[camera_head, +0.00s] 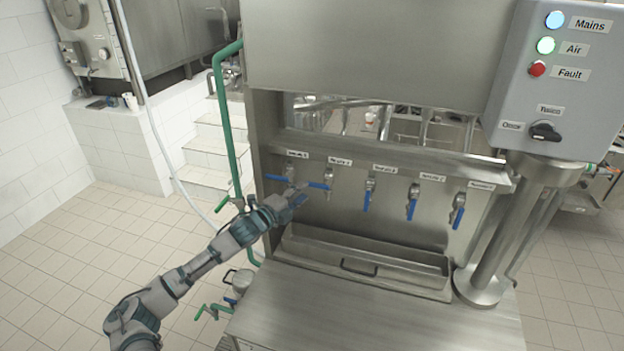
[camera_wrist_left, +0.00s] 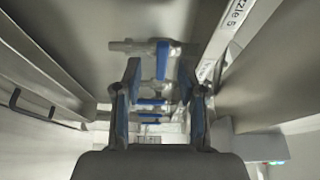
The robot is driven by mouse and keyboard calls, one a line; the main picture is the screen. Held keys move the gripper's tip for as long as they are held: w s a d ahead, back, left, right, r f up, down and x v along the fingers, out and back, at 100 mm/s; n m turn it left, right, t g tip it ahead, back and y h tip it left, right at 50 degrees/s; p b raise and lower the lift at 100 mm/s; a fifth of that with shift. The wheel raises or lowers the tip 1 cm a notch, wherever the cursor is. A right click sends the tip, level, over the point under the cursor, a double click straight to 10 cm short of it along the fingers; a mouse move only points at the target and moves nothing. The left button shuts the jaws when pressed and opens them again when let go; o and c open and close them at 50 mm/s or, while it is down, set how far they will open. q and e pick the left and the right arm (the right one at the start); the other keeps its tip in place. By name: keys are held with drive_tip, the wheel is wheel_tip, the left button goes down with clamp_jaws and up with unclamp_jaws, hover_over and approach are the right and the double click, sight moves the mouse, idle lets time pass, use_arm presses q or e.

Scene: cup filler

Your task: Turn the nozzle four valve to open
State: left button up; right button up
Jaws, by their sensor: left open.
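A row of valves with blue handles hangs under small labels. By position, the second from left is the nozzle four valve (camera_head: 327,186); its blue handle lies crosswise. The leftmost handle (camera_head: 279,177) also lies crosswise. My left gripper (camera_head: 294,200) is open just below and in front of these two. In the left wrist view, my open fingers (camera_wrist_left: 162,95) frame a near blue handle (camera_wrist_left: 163,60) and further ones (camera_wrist_left: 150,101) beyond it. A label ending in "zzle 5" (camera_wrist_left: 236,18) shows at the upper right. No contact is visible. My right gripper is not in view.
Three more valves (camera_head: 368,195) to the right have hanging handles. A metal trough (camera_head: 365,256) lies below. A control box (camera_head: 555,80) and a metal post (camera_head: 515,225) stand at the right. A green pipe (camera_head: 225,120) runs up the left side.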

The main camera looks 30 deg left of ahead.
sight(310, 186)
use_arm(q)
drive_tip(key=w+p, duration=0.1)
drive_tip(key=w, duration=0.1)
drive_tip(key=w+d, duration=0.1)
drive_tip(key=w, duration=0.2)
drive_tip(key=shift+w+r+p, duration=0.1)
drive_tip(key=shift+w+p, duration=0.05)
drive_tip(key=shift+p, duration=0.2)
drive_tip(key=shift+d, duration=0.2)
drive_tip(key=shift+a, duration=0.2)
clamp_jaws()
